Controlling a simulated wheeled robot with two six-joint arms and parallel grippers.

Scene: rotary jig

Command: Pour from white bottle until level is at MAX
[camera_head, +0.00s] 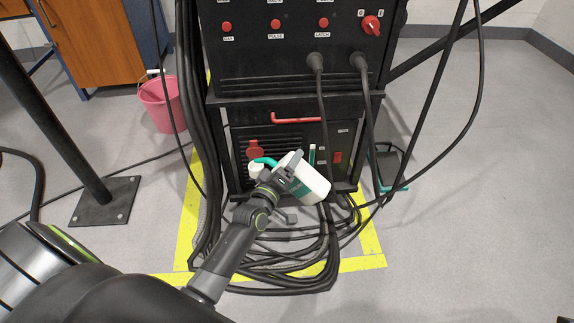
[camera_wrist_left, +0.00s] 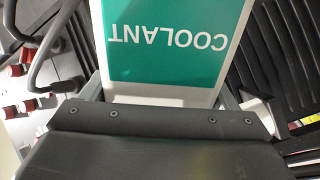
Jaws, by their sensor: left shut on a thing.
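The white bottle (camera_head: 312,184) is tilted in front of the lower part of the black machine cabinet (camera_head: 290,87). My left gripper (camera_head: 284,170) is shut on it. In the left wrist view the bottle's green label (camera_wrist_left: 165,40) reads COOLANT, upside down. A teal spout (camera_head: 265,161) points left at the bottle's upper end, beside a small white part (camera_head: 256,169) on the cabinet front. I cannot tell whether liquid flows. A narrow level strip (camera_head: 312,155) with some green shows just above the bottle; its MAX mark is too small to read. My right gripper is not in view.
A red knob-like part (camera_head: 254,148) and a red handle (camera_head: 296,118) are on the cabinet. Black cables (camera_head: 290,270) lie on the floor within yellow tape (camera_head: 362,263). A pink bucket (camera_head: 161,103) stands left.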

